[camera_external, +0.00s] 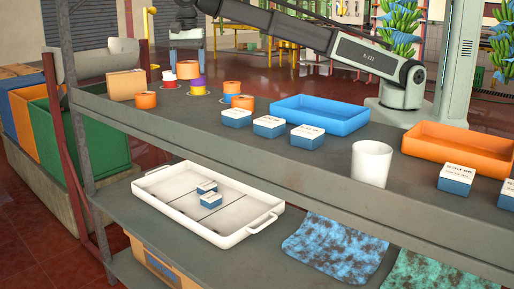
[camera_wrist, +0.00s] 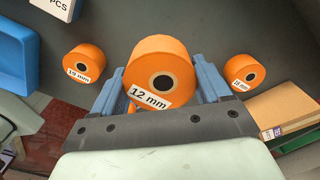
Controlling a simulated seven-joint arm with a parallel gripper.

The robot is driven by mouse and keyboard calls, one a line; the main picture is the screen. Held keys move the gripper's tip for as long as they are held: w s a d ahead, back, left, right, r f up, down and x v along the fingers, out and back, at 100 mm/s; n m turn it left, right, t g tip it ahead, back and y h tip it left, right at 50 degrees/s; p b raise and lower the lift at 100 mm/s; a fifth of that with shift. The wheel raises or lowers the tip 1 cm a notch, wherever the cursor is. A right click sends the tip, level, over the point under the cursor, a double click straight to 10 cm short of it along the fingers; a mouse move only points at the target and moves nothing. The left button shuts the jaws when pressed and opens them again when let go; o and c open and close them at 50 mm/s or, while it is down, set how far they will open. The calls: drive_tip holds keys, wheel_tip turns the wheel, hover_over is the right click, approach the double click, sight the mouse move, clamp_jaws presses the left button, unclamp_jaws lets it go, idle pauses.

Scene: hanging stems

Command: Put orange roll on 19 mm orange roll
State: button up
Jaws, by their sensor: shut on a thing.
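My gripper (camera_wrist: 162,80) is shut on an orange roll (camera_wrist: 146,57) labelled "12 mm", with a dark centre hole facing the wrist camera. A 19 mm orange roll (camera_wrist: 84,62) stands apart to the left in the wrist view, its label readable. It appears to be one of the two orange rolls (camera_external: 232,87) near the blue tray in the external view. There, the arm's end (camera_external: 187,18) is at the top left, above the roll group.
A blue tray (camera_external: 318,115) and several small boxes (camera_external: 270,126) occupy the shelf's middle.

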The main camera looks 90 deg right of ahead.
drive_tip(key=s+r, duration=0.4)
drive_tip(key=s, duration=0.5)
hover_over(242, 98)
drive_tip(key=f, duration=0.2)
drive_tip(key=shift+d+f, duration=0.2)
drive_tip(key=shift+f, duration=4.25)
drive_tip(key=shift+s+f, duration=0.1)
drive_tip(key=o, duration=1.1)
wheel_tip(242, 98, up, 8)
drive_tip(key=shift+f, duration=0.1)
